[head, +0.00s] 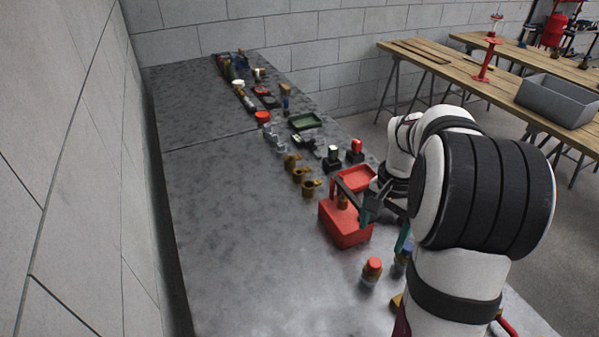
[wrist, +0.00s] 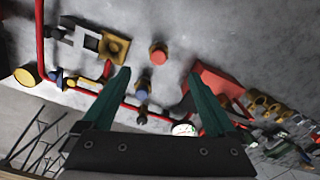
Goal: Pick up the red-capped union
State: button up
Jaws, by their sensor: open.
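The red-capped union (head: 372,268) stands upright on the grey bench in front of the red box, with a pale metal body below its red cap. In the wrist view, the red cap (wrist: 158,54) shows from above, between and just beyond the fingertips. My gripper (wrist: 158,74) is open, with its two teal fingers spread and nothing held between them. In the head view, my gripper (head: 384,228) is above the bench by the red box, partly hidden by my own arm. The union is apart from both fingers.
A red box (head: 345,232) stands close behind the union. A blue-capped fitting (wrist: 142,94) stands close to it. Brass fittings (head: 300,174) and a green tray (head: 305,121) lie farther back. A gauge (wrist: 185,129) and red pipes lie nearby. The bench's left side is clear.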

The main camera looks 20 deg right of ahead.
aim_at(372, 270)
jog(key=f, duration=1.1)
jog(key=d+f, duration=0.1)
jog(key=f, duration=0.4)
jog(key=shift+w+f, duration=0.1)
jog(key=shift+f, duration=0.05)
grip_shut()
